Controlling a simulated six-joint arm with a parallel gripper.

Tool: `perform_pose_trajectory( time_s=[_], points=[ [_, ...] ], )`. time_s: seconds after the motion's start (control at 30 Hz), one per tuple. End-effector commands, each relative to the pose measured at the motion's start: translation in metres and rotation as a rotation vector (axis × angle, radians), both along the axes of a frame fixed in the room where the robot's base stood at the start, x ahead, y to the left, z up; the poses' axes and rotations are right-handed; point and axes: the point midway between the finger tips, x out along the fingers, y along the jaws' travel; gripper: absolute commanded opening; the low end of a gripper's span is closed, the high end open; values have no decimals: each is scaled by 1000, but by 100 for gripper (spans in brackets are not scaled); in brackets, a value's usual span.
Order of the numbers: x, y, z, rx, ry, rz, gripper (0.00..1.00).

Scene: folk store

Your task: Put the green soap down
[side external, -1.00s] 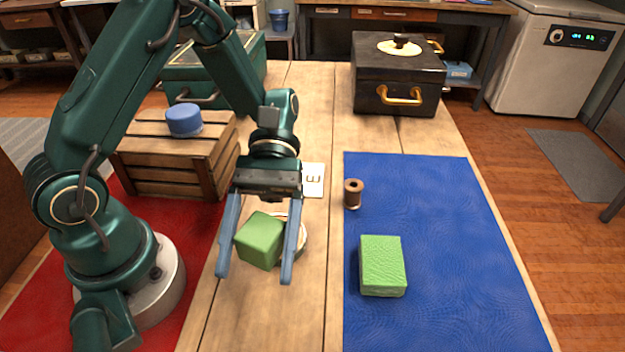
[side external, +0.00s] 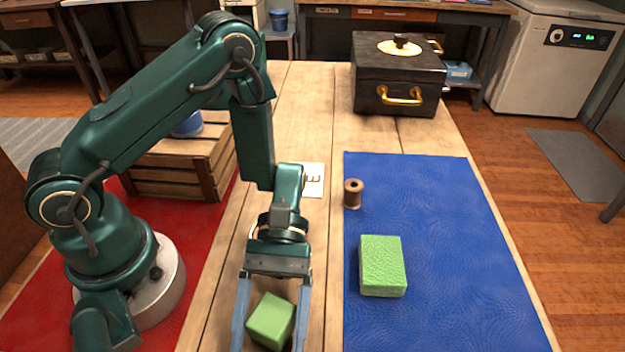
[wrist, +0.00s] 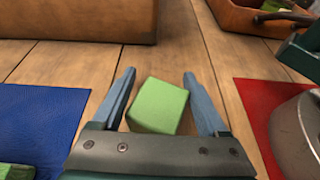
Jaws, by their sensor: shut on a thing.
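The green soap (side external: 271,321) is a plain green cube between the two blue-grey fingers of my gripper (side external: 270,335), low in the side view. My gripper is shut on it. The soap also shows between the fingers in the wrist view (wrist: 158,106), sitting slightly turned. I cannot tell whether its underside touches the wooden table (side external: 312,95). A second green block (side external: 382,266), flatter and rough-textured, lies on the blue mat (side external: 440,215) to the right of my gripper.
A brown spool (side external: 353,193) stands on the blue mat's left edge. A white card (side external: 313,180) lies behind my gripper. A wooden crate (side external: 190,165) with a blue-lidded item (side external: 188,125), and a dark box (side external: 398,80), stand farther back. The wrist view shows a brown box (wrist: 80,20) ahead.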

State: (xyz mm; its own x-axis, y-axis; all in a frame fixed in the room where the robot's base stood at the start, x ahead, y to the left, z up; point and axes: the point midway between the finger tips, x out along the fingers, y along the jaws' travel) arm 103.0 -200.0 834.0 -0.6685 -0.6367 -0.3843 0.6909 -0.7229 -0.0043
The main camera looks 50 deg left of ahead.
Motion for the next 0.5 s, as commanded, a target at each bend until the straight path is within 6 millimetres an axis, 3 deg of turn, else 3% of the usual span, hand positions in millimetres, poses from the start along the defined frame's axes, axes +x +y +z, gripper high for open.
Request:
perform_pose_trajectory(
  time_s=[0.27,0.3,0.33,0.5],
  points=[
    [0,0,-2,0,1,0,16],
    [0,0,-3,0,0,1,88],
    [0,0,-2,0,0,1,99],
    [0,0,-2,0,0,1,100]
  ],
)
